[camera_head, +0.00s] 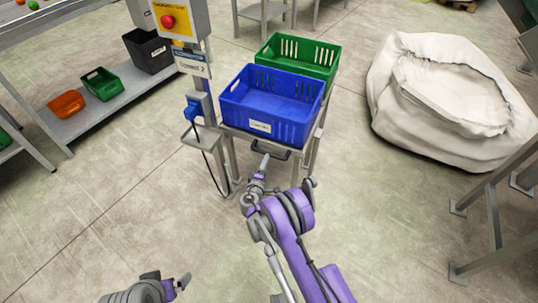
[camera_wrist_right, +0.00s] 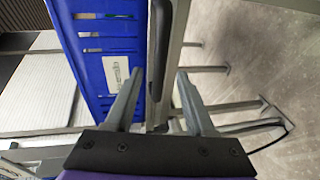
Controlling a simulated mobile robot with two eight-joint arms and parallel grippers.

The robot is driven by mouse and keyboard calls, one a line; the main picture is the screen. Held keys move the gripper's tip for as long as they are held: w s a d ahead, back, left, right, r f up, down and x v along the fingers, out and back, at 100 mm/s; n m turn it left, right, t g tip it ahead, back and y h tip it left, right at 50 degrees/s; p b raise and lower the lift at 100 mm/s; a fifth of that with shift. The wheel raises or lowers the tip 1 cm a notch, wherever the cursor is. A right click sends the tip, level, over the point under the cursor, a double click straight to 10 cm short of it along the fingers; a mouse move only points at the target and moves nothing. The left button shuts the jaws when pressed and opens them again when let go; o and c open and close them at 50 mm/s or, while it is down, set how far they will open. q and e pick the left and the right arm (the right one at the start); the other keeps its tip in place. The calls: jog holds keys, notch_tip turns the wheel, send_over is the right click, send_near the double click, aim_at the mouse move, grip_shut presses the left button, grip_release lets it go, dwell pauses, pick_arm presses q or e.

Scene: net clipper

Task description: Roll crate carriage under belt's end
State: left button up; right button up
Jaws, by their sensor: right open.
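The crate carriage (camera_head: 305,155) is a grey metal frame with a dark handle (camera_head: 270,151) on its near side. A blue crate (camera_head: 285,128) and a green crate (camera_head: 325,69) sit on it, both empty as far as I see. My right gripper (camera_head: 265,162) is open just in front of the handle. In the right wrist view, its two fingers (camera_wrist_right: 161,75) stand apart, with the dark handle bar (camera_wrist_right: 166,30) in line with the gap; I cannot tell whether they touch. My left gripper (camera_head: 183,281) is low at the left, away from the carriage. I cannot make out the belt's end.
A post with a red button (camera_head: 168,21) and a blue plug (camera_head: 192,108) stands close left of the carriage, its cable hanging down. A big white sack (camera_head: 450,95) and grey frame legs (camera_head: 492,220) are at the right. A low shelf (camera_head: 100,115) holds small bins. The foreground floor is clear.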

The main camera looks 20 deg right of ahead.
jog(key=x, duration=0.6)
jog(key=shift+w+d+b, duration=0.15)
jog(key=shift+w+b, duration=0.15)
grip_shut()
jog(key=shift+f, duration=0.1)
dwell(1.0)
